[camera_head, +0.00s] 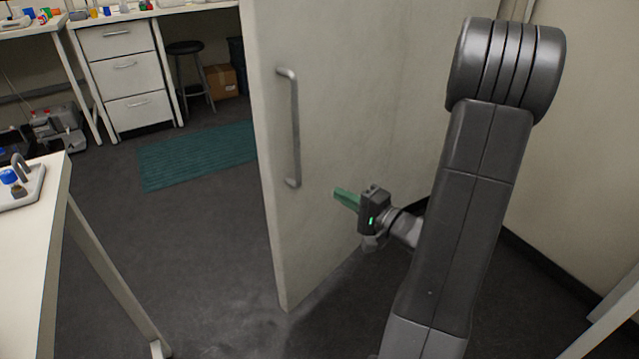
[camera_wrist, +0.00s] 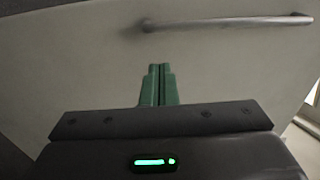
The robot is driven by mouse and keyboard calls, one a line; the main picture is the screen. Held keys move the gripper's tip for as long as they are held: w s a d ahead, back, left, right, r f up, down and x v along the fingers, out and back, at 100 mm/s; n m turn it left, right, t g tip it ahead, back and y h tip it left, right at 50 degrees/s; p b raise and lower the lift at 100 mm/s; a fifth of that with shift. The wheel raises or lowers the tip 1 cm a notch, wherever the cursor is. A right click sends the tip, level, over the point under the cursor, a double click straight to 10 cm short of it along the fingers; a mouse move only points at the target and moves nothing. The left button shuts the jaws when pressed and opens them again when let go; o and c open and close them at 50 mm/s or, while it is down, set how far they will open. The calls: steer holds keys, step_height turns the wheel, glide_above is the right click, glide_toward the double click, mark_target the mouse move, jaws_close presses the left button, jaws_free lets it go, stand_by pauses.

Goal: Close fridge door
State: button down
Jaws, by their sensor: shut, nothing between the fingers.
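The fridge door (camera_head: 330,130) is a tall pale panel standing open in the middle of the head view. A vertical grey metal handle (camera_head: 293,128) is fixed near its left edge. My gripper (camera_head: 337,194) has green fingers, shut and empty, pointing at the door face to the right of and just below the handle's lower end. In the wrist view the fingers (camera_wrist: 158,72) are together in front of the door face (camera_wrist: 90,60), and the handle (camera_wrist: 230,22) runs across the top. I cannot tell whether the fingertips touch the door. The fridge body is not clearly visible.
A white table (camera_head: 40,240) with a tray (camera_head: 25,188) stands at the left. A drawer cabinet (camera_head: 125,75), a stool (camera_head: 187,60) and a cardboard box (camera_head: 221,82) are at the back. A teal mat (camera_head: 195,157) lies on the dark floor. Open floor lies left of the door.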

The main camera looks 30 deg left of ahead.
mark_target(293, 170)
steer(key=b+x, duration=0.1)
steer(key=x, duration=1.2)
steer(key=shift+s+a+f, duration=0.1)
steer(key=shift+a, duration=0.15)
